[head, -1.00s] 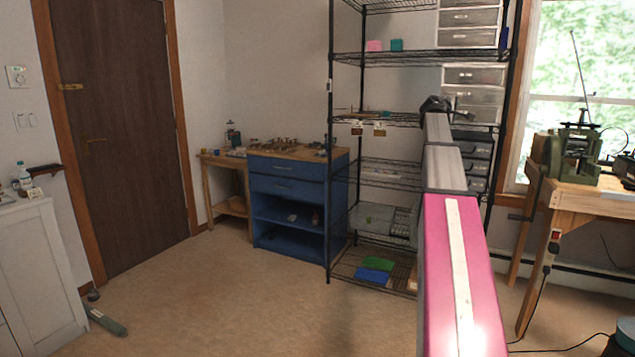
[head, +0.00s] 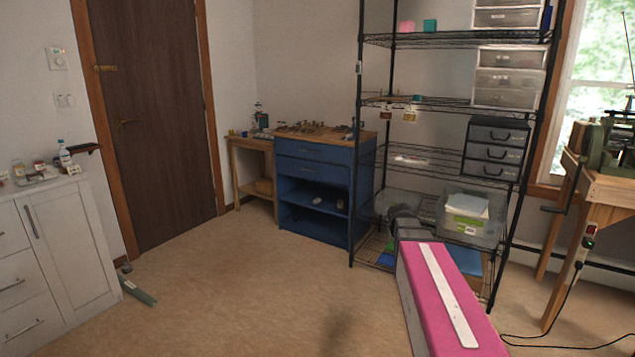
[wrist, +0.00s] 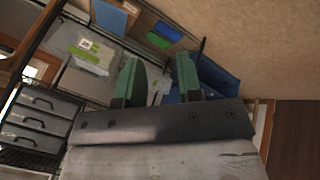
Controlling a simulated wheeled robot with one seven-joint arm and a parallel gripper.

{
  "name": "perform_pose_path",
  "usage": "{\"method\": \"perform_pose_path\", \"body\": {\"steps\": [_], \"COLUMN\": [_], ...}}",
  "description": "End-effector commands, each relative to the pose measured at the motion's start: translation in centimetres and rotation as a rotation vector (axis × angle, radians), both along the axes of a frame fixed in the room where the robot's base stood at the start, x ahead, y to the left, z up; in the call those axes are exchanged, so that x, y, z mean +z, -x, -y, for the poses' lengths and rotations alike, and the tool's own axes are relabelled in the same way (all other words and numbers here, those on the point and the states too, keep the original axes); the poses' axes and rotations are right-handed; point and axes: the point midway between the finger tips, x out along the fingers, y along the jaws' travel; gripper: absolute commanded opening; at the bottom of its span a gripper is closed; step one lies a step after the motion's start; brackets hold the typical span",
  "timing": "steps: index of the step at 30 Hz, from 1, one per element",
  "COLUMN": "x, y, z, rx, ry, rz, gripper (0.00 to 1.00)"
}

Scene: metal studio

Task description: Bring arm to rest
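My arm, with its pink link (head: 450,300), reaches forward and low from the bottom right of the head view. Its dark far end lies in front of the lower part of the wire shelf (head: 428,157). The fingers are not clear in the head view. In the wrist view my gripper (wrist: 160,78) shows two green fingers standing well apart, with nothing held between them. The shelf and its contents appear beyond the fingers.
A blue cabinet (head: 318,223) stands left of the shelf. A clear bin (head: 468,222) and grey drawers (head: 496,147) are on the shelf. A white cabinet (head: 75,265) stands at left, a wooden bench (head: 610,190) at right. The floor (head: 250,300) is largely clear.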

Motion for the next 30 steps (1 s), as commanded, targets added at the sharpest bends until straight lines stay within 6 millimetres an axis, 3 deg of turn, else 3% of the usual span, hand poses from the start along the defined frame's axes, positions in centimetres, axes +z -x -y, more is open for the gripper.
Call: {"method": "perform_pose_path", "body": {"steps": [1, 6, 12, 15, 19, 30], "x": [-2.1, -7.8, -12.0, -13.0, -13.5, -13.6], "y": [2.5, 9.2, 16.0, 18.0, 19.0, 19.0], "z": [-1.9, -7.1, -11.7, -12.9, -13.6, -13.6], "rx": [-0.012, -0.076, -0.144, -0.167, -0.181, -0.182], "ry": [-0.045, -0.196, -0.322, -0.357, -0.377, -0.378], "rz": [-0.036, -0.155, -0.283, -0.322, -0.345, -0.346], "gripper": [0.33, 0.33, 0.33, 0.33, 0.33, 0.33]}}
